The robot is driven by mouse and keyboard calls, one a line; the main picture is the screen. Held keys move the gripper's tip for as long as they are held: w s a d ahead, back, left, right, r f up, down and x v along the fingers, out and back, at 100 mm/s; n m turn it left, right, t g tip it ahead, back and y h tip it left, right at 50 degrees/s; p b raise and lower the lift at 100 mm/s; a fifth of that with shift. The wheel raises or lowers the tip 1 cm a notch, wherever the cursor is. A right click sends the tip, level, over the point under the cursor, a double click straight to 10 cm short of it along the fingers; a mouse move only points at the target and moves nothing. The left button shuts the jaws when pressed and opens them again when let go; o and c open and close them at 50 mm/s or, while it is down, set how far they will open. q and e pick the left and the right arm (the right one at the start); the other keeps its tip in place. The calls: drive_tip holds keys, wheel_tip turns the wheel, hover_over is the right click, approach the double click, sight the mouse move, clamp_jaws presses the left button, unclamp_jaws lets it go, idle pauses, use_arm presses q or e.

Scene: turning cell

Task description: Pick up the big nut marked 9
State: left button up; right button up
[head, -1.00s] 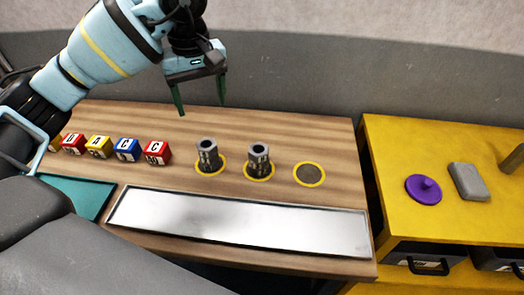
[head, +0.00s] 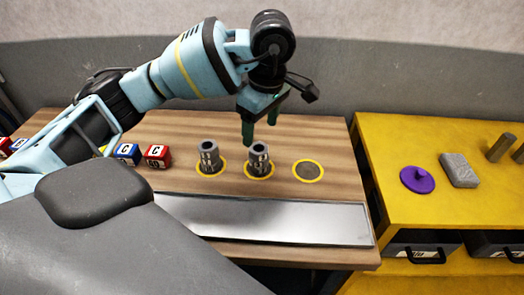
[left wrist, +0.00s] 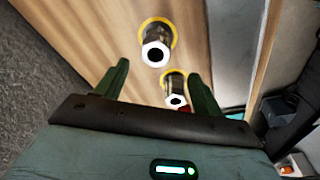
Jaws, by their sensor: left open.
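My left gripper (head: 260,132) is open and empty, above and just behind the right nut. It also shows in the left wrist view (left wrist: 158,82). My right gripper is not in view.
An empty yellow-ringed spot (head: 308,171) lies right of the nuts. A metal plate (head: 280,220) lies along the front. Lettered blocks, including a red one (head: 158,156), stand at left. A yellow bench (head: 430,135) at right holds a purple knobbed disc (head: 418,179) and a grey block (head: 459,170).

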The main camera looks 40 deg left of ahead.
sight(259, 147)
use_arm(q)
drive_tip(key=shift+w+a+f, duration=0.1)
drive_tip(key=shift+a+f, duration=0.05)
drive_tip(key=shift+f, duration=1)
drive_tip(key=shift+w+a+f, duration=0.15)
drive_tip(key=shift+a+f, duration=0.05)
drive_tip(key=shift+f, duration=1)
drive_tip(key=shift+w+a+f, duration=0.1)
drive_tip(key=shift+a+f, duration=0.05)
drive_tip(key=shift+f, duration=1)
drive_tip(key=c, duration=1.2)
drive_tip(key=shift+r, duration=0.15)
drive_tip(key=shift+r, duration=0.55)
wheel_tip(259, 147, up, 2)
drive_tip(key=shift+r, duration=0.2)
drive_tip(key=s+d+r, duration=0.1)
drive_tip(key=s+d, duration=0.8)
drive_tip(key=s, duration=0.3)
drive_tip(key=shift+s+d, duration=0.3)
drive_tip(key=shift+s, duration=0.1)
